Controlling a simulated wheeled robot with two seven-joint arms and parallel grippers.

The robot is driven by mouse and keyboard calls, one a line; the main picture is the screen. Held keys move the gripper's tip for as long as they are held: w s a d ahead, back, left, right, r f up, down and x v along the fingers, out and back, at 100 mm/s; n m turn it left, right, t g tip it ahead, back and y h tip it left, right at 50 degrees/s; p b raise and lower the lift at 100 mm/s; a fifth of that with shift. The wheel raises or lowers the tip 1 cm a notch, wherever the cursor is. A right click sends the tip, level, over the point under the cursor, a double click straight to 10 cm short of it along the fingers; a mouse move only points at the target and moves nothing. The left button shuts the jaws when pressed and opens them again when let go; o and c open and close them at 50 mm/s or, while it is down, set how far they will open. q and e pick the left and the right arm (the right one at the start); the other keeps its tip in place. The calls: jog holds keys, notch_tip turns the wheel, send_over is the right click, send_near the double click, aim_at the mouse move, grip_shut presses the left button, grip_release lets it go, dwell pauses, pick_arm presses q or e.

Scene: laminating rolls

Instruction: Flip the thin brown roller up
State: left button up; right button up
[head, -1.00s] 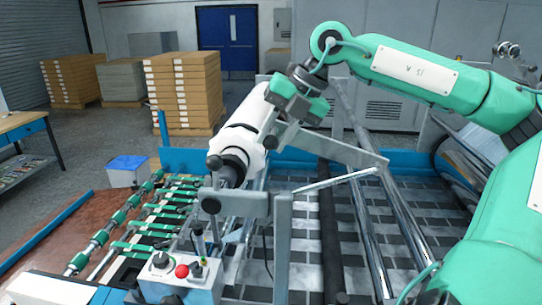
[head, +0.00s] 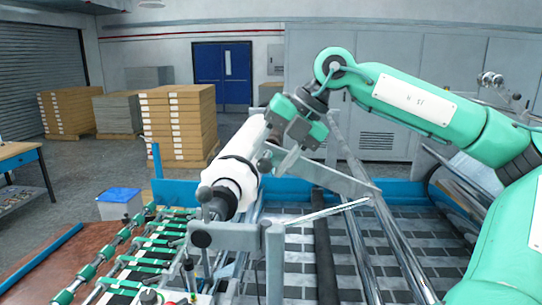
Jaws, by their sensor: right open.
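A thin, very dark roller (head: 322,240), which I take for the brown roller, lies lengthwise over the tiled machine bed, right of the thick white roll (head: 235,180). My right gripper (head: 279,163) is open and points down beside the right side of the white roll, near the bracket (head: 335,175). It looks apart from the dark roller, which lies to its right and lower in the picture. Whether a finger touches the white roll or bracket cannot be told. My left gripper is not in view.
Shiny metal bars (head: 362,230) run along the bed to the right of the dark roller. A row of green-fitted rollers (head: 150,250) is at the lower left. Stacked brown boards (head: 178,125) stand on the floor behind, and a blue rail (head: 350,192) crosses the back.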

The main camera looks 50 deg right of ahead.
jog(key=shift+d+r, duration=0.1)
jog(key=shift+r, duration=0.1)
jog(key=b+v, duration=0.3)
jog(key=v, duration=1)
jog(key=shift+s+r, duration=0.15)
jog(key=shift+s, duration=0.1)
jog(key=shift+d, duration=0.1)
